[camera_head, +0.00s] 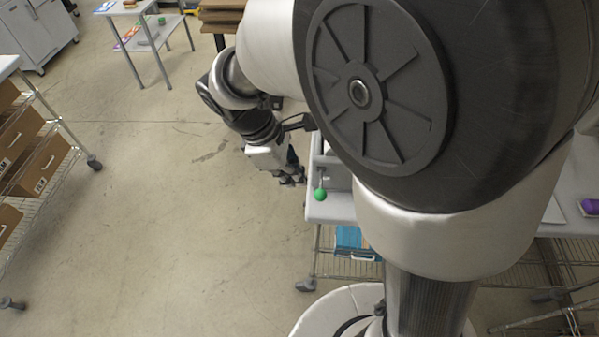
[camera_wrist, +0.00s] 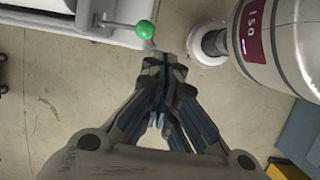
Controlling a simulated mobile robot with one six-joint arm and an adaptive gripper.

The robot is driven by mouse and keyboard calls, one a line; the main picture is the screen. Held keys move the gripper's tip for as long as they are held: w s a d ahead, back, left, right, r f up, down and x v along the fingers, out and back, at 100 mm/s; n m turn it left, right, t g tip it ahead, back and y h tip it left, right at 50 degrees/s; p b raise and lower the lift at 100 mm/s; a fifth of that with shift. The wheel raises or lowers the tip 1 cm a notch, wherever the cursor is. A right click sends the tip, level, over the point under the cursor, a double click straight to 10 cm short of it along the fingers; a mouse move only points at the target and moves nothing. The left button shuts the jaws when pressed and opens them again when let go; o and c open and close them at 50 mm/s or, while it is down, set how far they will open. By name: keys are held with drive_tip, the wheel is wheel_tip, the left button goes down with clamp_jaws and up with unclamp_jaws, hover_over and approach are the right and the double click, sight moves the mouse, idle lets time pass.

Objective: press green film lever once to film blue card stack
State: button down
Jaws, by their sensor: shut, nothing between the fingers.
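The green film lever (camera_head: 320,194) has a round green knob on a thin metal rod, at the left edge of a grey-white table. It also shows in the wrist view (camera_wrist: 144,29), at the top, just beyond my fingertips. My gripper (camera_head: 296,178) is shut and empty, to the left of the lever and slightly farther back, off the table's edge. In the wrist view my gripper's fingertips (camera_wrist: 166,60) meet below and right of the knob, with a small gap in the picture. The blue card stack cannot be made out; my arm hides much of the table.
A wire shelf under the table holds a blue item (camera_head: 352,243). A purple object (camera_head: 590,206) lies at the far right. A rack with brown boxes (camera_head: 38,166) stands at the left. A small table (camera_head: 150,45) stands at the back. The floor between is clear.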

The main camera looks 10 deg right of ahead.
drive_tip(key=shift+v, duration=1.2)
drive_tip(key=shift+s+f, duration=0.1)
drive_tip(key=shift+s, duration=0.05)
drive_tip(key=s+d+f+m+t+y+b, duration=0.2)
drive_tip(key=s+f+m+b, duration=0.4)
drive_tip(key=b, duration=0.4)
drive_tip(key=s+d+f+m+t+y+b, duration=0.1)
drive_tip(key=s+d+f+m+t+b, duration=0.1)
drive_tip(key=s+d+f+m+b, duration=0.2)
drive_tip(key=s+f+m+b, duration=0.2)
drive_tip(key=s+m+b, duration=0.2)
drive_tip(key=b, duration=0.2)
drive_tip(key=shift+d+f+t+y+b, duration=0.2)
drive_tip(key=shift+d+t+y+b, duration=0.1)
drive_tip(key=shift+d+t+y, duration=0.1)
